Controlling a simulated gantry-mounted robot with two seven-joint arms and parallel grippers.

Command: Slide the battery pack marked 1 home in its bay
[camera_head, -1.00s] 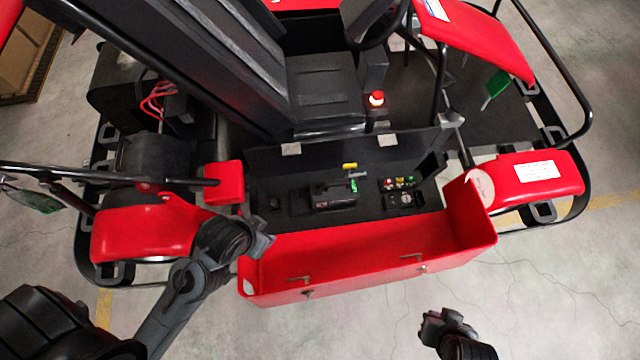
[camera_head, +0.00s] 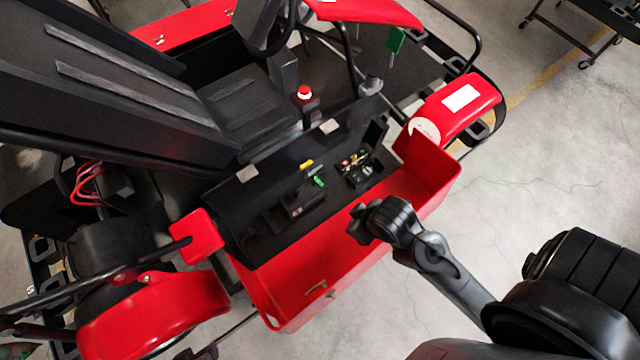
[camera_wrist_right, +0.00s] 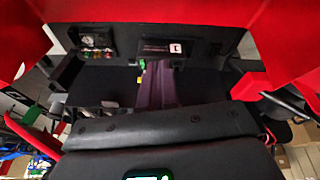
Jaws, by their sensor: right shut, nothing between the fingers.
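The battery pack marked 1 (camera_head: 298,203) is a dark block in the black bay floor behind the red side wall. Its white label with a 1 shows in the right wrist view (camera_wrist_right: 160,47). I cannot tell how deep it sits. A yellow piece (camera_head: 307,164) and a green piece (camera_head: 319,182) are just behind it. My right gripper (camera_head: 362,224) is shut and empty, over the red side box, to the right of the pack and apart from it. A dark tip at the bottom edge may be my left gripper (camera_head: 205,352); its jaws are not readable.
The red side box (camera_head: 345,262) walls the bay's near side. A small panel with a gauge and coloured knobs (camera_head: 357,168) is right of the pack.

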